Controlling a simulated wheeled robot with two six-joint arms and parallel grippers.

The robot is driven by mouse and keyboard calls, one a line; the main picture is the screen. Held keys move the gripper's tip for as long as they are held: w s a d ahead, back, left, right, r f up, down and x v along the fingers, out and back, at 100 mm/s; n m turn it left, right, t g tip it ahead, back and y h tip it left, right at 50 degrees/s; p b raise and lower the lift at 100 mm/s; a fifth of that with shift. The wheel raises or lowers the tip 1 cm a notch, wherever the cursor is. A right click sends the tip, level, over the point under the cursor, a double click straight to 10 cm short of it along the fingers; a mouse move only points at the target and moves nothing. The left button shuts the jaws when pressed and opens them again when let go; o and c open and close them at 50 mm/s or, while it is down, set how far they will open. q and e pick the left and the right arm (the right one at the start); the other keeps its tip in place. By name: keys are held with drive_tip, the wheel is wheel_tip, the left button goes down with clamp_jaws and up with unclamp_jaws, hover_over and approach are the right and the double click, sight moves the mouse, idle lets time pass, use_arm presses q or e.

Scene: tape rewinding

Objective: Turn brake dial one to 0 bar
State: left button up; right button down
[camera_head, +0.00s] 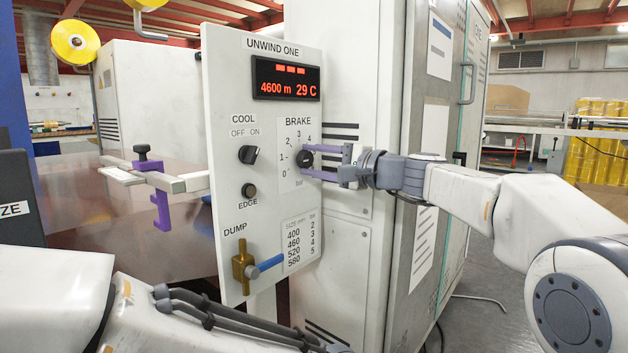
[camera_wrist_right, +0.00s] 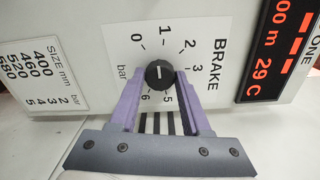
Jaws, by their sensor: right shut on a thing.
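The brake dial (camera_head: 306,159) is a round black knob on the white control panel (camera_head: 228,95), under the label BRAKE. It also shows in the right wrist view (camera_wrist_right: 159,74), with a scale around it. Its short white mark points roughly at the 1 there. My right gripper (camera_head: 311,161) comes in from the right and its purple fingers are shut on the dial from both sides. The fingers also show in the wrist view (camera_wrist_right: 160,88) and hide part of the scale. My left gripper is out of view; only part of that arm shows at the bottom left.
Left of the dial are a COOL switch (camera_head: 249,155) and an EDGE button (camera_head: 249,190). Below are a brass DUMP valve with a blue lever (camera_head: 270,263) and a size table (camera_head: 300,242). A white bar with a purple bracket (camera_head: 160,210) stands left of the panel.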

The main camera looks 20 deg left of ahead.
drive_tip(key=n+b, duration=0.2)
drive_tip(key=n, duration=0.1)
drive_tip(key=shift+s+f+b, duration=0.1)
drive_tip(key=shift+f+b, duration=0.15)
drive_tip(key=shift+b, duration=0.15)
drive_tip(key=shift+r+n+b, duration=0.15)
drive_tip(key=shift+n+b, duration=0.55)
drive_tip(key=shift+n, duration=0.6)
drive_tip(key=shift+a, duration=0.1)
drive_tip(key=shift+c, duration=1.9)
unclamp_jaws()
drive_tip(key=shift+r, duration=0.1)
drive_tip(key=v, duration=1)
drive_tip(key=shift+d+b, duration=0.3)
drive_tip(key=shift+b, duration=0.05)
